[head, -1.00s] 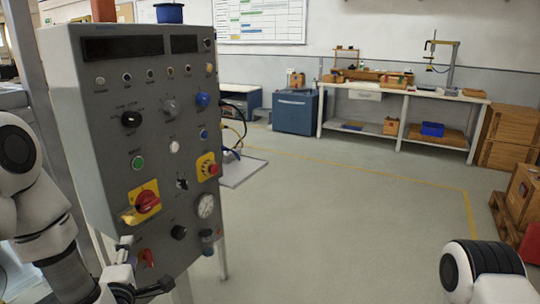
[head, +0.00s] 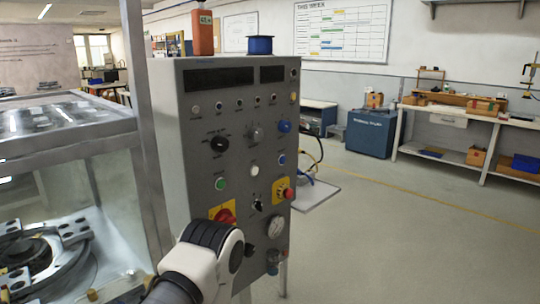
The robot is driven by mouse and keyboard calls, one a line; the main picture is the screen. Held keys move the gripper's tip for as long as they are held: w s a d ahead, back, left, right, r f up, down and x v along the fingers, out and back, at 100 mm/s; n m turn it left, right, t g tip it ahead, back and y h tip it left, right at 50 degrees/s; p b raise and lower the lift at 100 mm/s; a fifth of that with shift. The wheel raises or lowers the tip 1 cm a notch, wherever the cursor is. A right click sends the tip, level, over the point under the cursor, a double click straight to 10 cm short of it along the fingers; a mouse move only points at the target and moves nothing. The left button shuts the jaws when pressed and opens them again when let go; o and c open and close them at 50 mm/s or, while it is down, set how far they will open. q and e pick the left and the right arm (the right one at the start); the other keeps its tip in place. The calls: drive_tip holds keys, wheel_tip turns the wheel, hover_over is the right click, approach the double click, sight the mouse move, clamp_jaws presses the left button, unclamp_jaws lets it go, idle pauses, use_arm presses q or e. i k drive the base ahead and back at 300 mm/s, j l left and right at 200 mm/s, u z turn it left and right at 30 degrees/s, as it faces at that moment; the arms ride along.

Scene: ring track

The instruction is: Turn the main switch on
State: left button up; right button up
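The main switch (head: 222,214), a red rotary handle on a yellow plate, is on the lower left of the grey control panel (head: 205,130). One of my arm links, white with a dark ribbed cap, covers the lower part of the switch and plate, so the handle's position cannot be read. I cannot tell whether this link touches the panel. Neither of my grippers shows; any part behind the link is hidden.
A red emergency button on yellow (head: 287,194), a green button (head: 220,184), other knobs and a gauge (head: 275,227) crowd the panel. A metal-framed machine (head: 70,150) stands close on the left.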

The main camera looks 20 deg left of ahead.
sight(225, 215)
drive_tip(key=u, duration=1.05)
